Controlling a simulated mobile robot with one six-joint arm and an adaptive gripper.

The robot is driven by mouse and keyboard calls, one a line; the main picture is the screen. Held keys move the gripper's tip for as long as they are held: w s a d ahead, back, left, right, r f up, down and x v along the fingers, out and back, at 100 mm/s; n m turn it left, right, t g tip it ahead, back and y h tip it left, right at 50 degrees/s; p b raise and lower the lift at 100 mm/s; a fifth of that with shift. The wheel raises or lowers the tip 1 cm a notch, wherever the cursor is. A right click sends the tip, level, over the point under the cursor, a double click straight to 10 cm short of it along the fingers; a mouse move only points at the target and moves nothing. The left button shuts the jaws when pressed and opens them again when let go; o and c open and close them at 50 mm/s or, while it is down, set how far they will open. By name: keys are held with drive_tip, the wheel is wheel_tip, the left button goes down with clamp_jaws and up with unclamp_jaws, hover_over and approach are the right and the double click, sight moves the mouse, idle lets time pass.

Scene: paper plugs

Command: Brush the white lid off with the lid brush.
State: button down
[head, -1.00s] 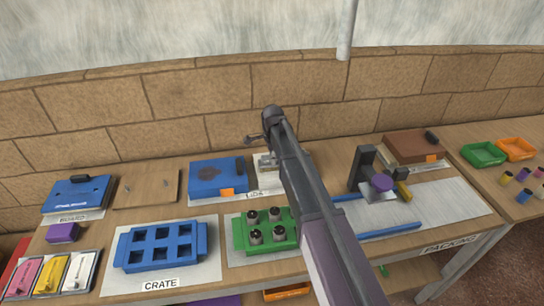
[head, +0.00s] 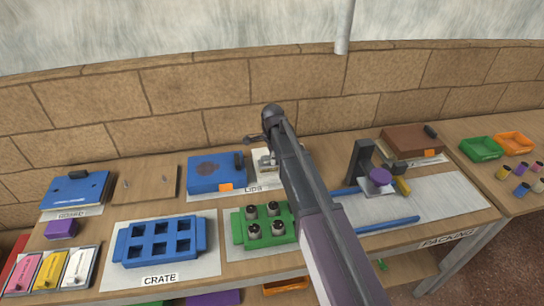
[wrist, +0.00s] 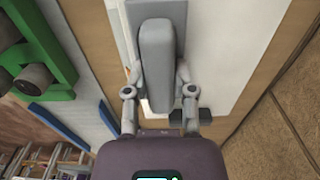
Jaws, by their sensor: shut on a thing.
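My gripper (wrist: 158,75) is shut on the long grey handle of the lid brush (wrist: 154,60) in the wrist view. The brush lies lengthwise over the white lid (wrist: 210,45), whose pale top shows beside and behind it. A dark handle (wrist: 190,116) shows near the lid's lower edge. Whether the brush touches the lid I cannot tell; its underside is hidden. In the head view my arm covers most of the gripper, and part of the white lid (head: 262,154) shows left of the arm, right of the blue lid (head: 205,185).
The blue lid bears a dark smudge. A green crate (head: 237,229) with several dark-topped plugs stands in front, a blue crate (head: 119,247) left of it. A stone wall (head: 180,100) rises behind.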

drive_tip(key=shift+s, duration=0.2)
drive_tip(key=shift+s+d, duration=0.2)
drive_tip(key=shift+s, duration=0.45)
drive_tip(key=shift+s+d, duration=0.2)
drive_tip(key=shift+s, duration=0.45)
drive_tip(key=shift+w+a, duration=0.2)
drive_tip(key=shift+w, duration=0.6)
drive_tip(key=shift+w+a, duration=0.2)
drive_tip(key=shift+w, duration=0.55)
drive_tip(key=shift+w+a, duration=0.2)
drive_tip(key=shift+w, duration=0.5)
drive_tip(key=shift+w+a, duration=0.15)
drive_tip(key=shift+w, duration=0.55)
